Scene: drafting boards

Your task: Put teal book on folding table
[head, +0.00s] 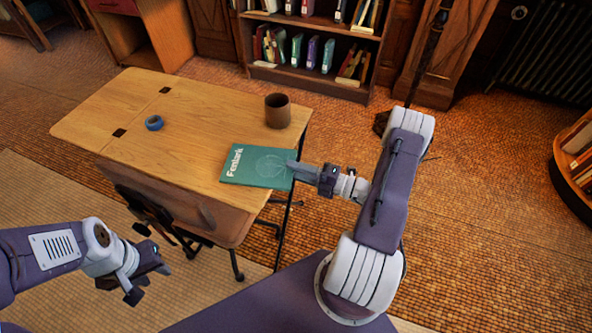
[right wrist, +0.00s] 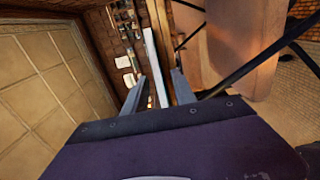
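The teal book (head: 258,167), with white lettering on its cover, lies flat on the wooden folding table (head: 185,135), near its right edge in the head view. My right gripper (head: 300,170) is at the book's right edge, pointing left. In the right wrist view its two fingers (right wrist: 159,88) stand apart, with a pale narrow strip and a brown edge showing between and beyond them. Whether they touch the book is unclear. My left gripper (head: 148,283) is open and empty, low in front of the table's left part.
A brown mug (head: 277,110) stands behind the book, and a blue tape roll (head: 154,122) lies on the table's left part. A bookshelf (head: 312,82) stands at the back. Tiled floor is clear to the right of the table.

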